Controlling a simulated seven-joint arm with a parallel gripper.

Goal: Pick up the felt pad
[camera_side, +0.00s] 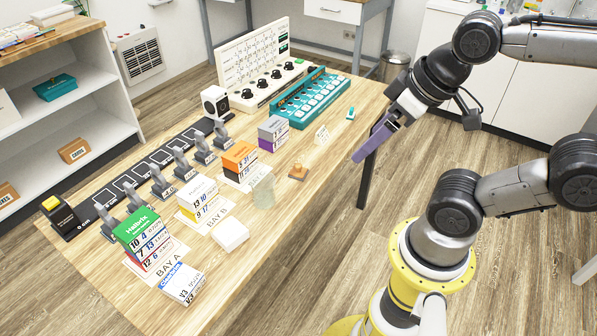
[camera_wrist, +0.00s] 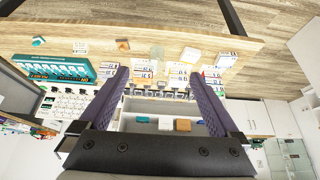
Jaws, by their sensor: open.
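I cannot tell for sure which thing is the felt pad. A pale, see-through greenish piece (camera_side: 263,193) stands near the table's right edge; it also shows in the wrist view (camera_wrist: 157,53). A small wooden piece with a knob (camera_side: 298,172) lies near it, and a white block (camera_side: 230,233) lies nearer the front. My gripper (camera_side: 362,154) is up at the table's right side in the side view, apart from everything. In the wrist view its two purple fingers (camera_wrist: 158,76) are wide apart with nothing held between them.
The wooden table (camera_side: 320,200) holds stacked labelled boxes, such as a green-topped stack (camera_side: 145,238) and an orange-topped one (camera_side: 240,160). A row of grey clamps (camera_side: 182,163) runs along its left. A teal panel (camera_side: 311,97) and a white knobbed panel (camera_side: 262,72) stand at the back.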

